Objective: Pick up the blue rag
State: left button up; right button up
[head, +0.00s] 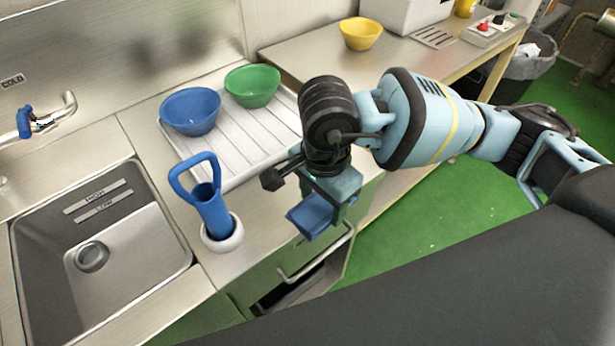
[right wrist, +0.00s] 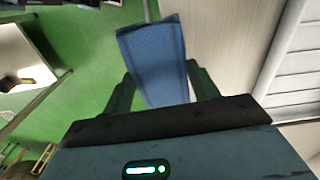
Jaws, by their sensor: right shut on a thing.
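The blue rag (head: 310,217) hangs in my right gripper (head: 328,205), in front of the counter's front edge in the head view. In the right wrist view the rag (right wrist: 153,58) sits between the two fingers of the right gripper (right wrist: 160,85), which are shut on it. Its far part sticks out past the fingertips. My left gripper is not in view.
A blue scoop-like tool (head: 211,205) stands in a white ring holder (head: 222,236) beside the sink (head: 140,235). Blue (head: 190,110) and green (head: 252,86) bowls stand on a white ribbed drainboard (head: 232,130). A drawer (head: 310,275) below the counter is open.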

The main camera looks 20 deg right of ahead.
jog(key=s, duration=0.7)
jog(key=shift+s+d+r, duration=0.2)
jog(key=shift+d+r, duration=0.15)
jog(key=o, duration=0.3)
jog(key=shift+c, duration=1.1)
jog(key=shift+w, duration=0.1)
